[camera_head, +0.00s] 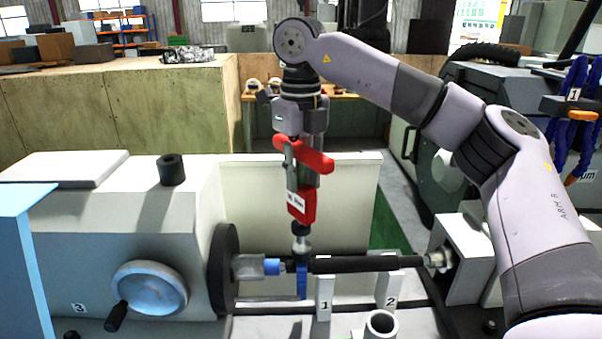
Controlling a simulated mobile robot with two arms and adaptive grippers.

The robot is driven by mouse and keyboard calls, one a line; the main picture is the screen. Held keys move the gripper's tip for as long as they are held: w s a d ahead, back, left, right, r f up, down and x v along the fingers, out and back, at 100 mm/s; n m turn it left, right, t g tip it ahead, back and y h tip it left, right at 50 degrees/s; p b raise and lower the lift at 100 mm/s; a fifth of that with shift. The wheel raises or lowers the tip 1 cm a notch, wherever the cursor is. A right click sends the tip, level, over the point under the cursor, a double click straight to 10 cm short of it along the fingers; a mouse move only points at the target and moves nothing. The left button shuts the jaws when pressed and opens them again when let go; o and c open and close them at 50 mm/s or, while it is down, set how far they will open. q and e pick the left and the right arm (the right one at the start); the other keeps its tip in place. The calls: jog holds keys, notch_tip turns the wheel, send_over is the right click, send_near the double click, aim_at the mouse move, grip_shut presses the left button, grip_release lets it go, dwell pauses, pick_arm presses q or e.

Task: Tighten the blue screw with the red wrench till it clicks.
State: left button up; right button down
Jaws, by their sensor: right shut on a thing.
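My right gripper (303,176) points straight down at the middle of the head view and is shut on the red wrench (301,208). The wrench hangs upright, with a white label on its lower red part. Its dark and silver lower end reaches down to the dark shaft (360,264). A blue piece (302,284) shows directly below the wrench end, and another blue piece (271,266) sits beside it on the shaft's left end. I cannot tell which blue part is the screw head; the wrench end may cover it. My left gripper is not in view.
The shaft lies level between the grinder's left spindle (248,267) and right tailstock tip (437,259). Supports marked 1 (324,299) and 2 (389,289) stand below it. A handwheel (149,288) is at front left. Blue hoses (576,90) hang at right.

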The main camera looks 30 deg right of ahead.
jog(key=shift+f, duration=0.15)
dwell(0.5)
jog(key=shift+s+f+m, duration=0.1)
jog(key=shift+f+m, duration=0.05)
jog(key=shift+m, duration=0.45)
jog(key=shift+f+m+b, duration=0.1)
jog(key=shift+m+b, duration=0.5)
jog(key=shift+m, duration=1.1)
jog(key=shift+s+m+b, duration=0.1)
jog(key=shift+m+b, duration=0.2)
jog(key=shift+m, duration=4.6)
jog(key=shift+n, duration=0.5)
